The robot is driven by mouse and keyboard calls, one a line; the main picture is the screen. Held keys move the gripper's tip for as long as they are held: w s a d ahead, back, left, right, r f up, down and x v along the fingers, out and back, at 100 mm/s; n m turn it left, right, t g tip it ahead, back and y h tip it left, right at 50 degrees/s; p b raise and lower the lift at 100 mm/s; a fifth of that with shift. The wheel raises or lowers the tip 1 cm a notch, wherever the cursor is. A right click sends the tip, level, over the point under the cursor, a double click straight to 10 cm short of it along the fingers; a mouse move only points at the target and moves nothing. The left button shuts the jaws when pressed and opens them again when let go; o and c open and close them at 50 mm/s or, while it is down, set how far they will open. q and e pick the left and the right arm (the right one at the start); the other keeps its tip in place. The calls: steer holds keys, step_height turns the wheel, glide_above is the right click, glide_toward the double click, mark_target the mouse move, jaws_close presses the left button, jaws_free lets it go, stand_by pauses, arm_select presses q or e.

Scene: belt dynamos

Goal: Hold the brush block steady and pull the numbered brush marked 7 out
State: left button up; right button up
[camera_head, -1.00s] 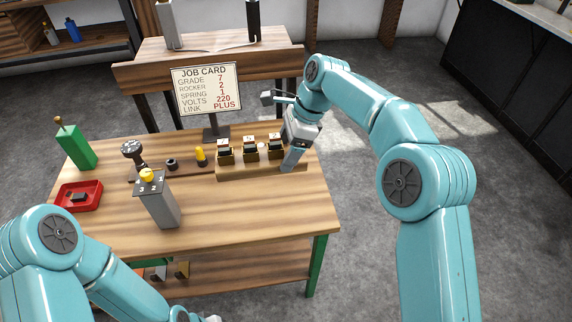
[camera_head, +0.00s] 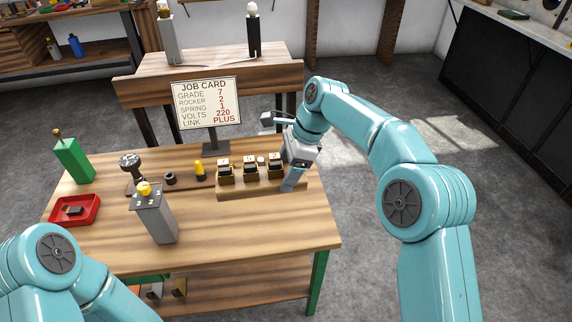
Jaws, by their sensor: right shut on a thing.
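The brush block (camera_head: 262,189) is a low wooden bar on the bench, holding three brass boxes in a row. A dark brush with a pale numbered top stands in each: left brush (camera_head: 224,168), middle brush (camera_head: 250,166), right brush (camera_head: 275,164). The numbers are too small to read surely, so I cannot tell which is marked 7. My right gripper (camera_head: 289,183) points down at the block's right end and is shut on it, beside the right-hand box. My left gripper is out of view; only its arm shows at the lower left.
A job card (camera_head: 206,103) reading grade 7 stands behind the block. A grey post with a yellow knob (camera_head: 154,217), a red tray (camera_head: 75,210) holding a dark piece, and a green block (camera_head: 74,161) are to the left. The bench front right is clear.

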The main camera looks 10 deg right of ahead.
step_height(320, 180, down, 13)
steer(key=b, duration=0.5)
steer(key=shift+f+b, duration=0.15)
steer(key=shift+b, duration=0.2)
steer(key=shift+f, duration=1.3)
stand_by(0.9)
steer(key=shift+f, duration=0.15)
